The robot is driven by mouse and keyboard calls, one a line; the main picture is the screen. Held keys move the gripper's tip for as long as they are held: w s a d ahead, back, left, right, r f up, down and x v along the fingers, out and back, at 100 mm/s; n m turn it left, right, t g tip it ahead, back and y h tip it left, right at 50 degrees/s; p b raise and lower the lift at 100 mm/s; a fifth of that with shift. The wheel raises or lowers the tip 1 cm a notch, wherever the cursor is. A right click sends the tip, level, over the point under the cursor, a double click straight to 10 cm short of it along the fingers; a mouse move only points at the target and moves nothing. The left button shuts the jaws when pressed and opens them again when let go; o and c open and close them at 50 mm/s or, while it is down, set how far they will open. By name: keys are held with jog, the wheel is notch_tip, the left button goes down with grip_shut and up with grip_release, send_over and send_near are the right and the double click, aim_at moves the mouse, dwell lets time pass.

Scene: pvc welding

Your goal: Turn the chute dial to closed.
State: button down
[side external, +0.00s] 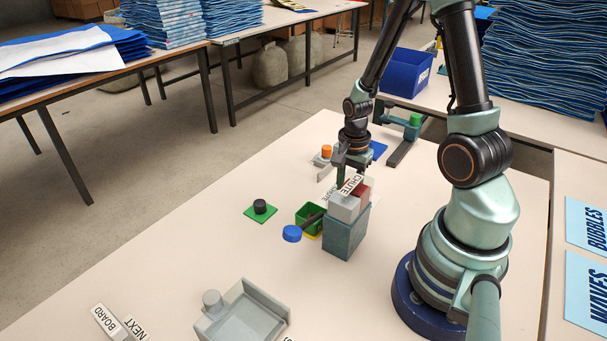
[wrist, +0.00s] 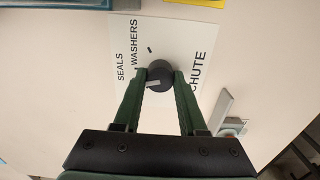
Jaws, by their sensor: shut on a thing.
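The chute dial is a round black knob (wrist: 160,72) with a light grey pointer bar. It sits on a white plate (wrist: 182,36) lettered SEALS, WASHERS and CHUTE, with a short dark tick beside the knob. In the wrist view the pointer bar lies toward the picture's bottom left, away from the tick. My gripper (wrist: 161,79) is shut on the knob, one finger on each side.
A grey-blue block (side external: 345,234) with light and red boxes on top stands in front of my gripper. Near it are a green bin (side external: 308,216), a blue round knob (side external: 292,233) and a black knob on a green plate (side external: 260,208). A grey tray (side external: 245,318) lies at the front.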

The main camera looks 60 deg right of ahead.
dwell(0.4)
jog(key=shift+c, duration=2.3)
grip_release()
jog(key=shift+r, duration=0.1)
notch_tip(320, 180, up, 12)
